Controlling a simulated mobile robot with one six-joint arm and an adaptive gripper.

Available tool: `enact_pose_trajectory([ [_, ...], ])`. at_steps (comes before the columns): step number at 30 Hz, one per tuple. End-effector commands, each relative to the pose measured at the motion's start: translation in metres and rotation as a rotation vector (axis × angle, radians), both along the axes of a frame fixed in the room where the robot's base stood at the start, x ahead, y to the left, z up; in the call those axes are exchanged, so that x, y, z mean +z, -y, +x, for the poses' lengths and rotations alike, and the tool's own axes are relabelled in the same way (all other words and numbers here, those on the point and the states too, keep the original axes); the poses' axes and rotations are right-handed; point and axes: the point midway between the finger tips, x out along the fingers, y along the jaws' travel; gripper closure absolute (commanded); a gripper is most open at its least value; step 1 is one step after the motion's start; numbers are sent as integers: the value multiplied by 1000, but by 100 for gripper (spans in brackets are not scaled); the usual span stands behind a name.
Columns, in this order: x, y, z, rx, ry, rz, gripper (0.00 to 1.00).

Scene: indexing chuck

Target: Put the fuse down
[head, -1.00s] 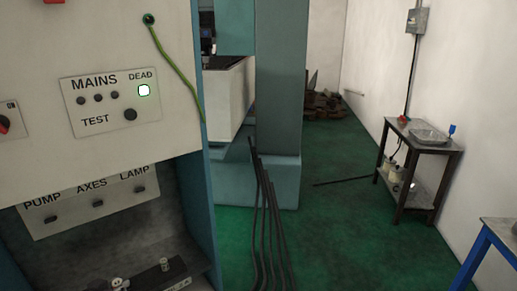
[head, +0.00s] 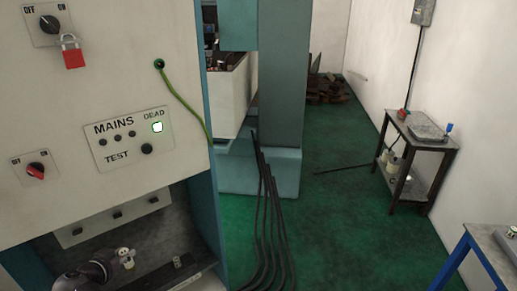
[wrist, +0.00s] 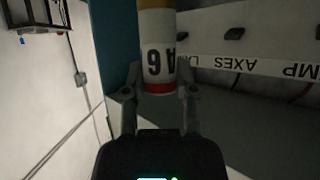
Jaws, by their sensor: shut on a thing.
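In the wrist view my gripper (wrist: 160,90) is shut on the fuse (wrist: 157,55), a white cylinder with dark lettering upside down, a red band near the fingers and a yellow-orange band at the far end. The far end is cut off by the picture's edge. In the head view a dark rounded part of my arm shows at the bottom left, in the lower opening of the cabinet (head: 65,110). A small pale piece (head: 125,257) shows beside it; I cannot tell whether it is the held fuse.
A black rail with a small fitting (head: 178,262) lies in the opening, under a switch strip (head: 118,215). A red padlock (head: 71,52) hangs on the cabinet. Cables (head: 268,215) stand to its right. A small table (head: 420,128) and blue-legged bench (head: 465,255) stand at right.

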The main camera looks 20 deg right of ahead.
Motion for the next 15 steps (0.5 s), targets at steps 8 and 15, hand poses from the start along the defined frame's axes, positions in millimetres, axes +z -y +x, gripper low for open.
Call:
enact_pose_trajectory([
  [8, 57, 0, 0, 0, 0, 0, 100],
  [15, 97, 0, 0, 0, 0, 0, 100],
])
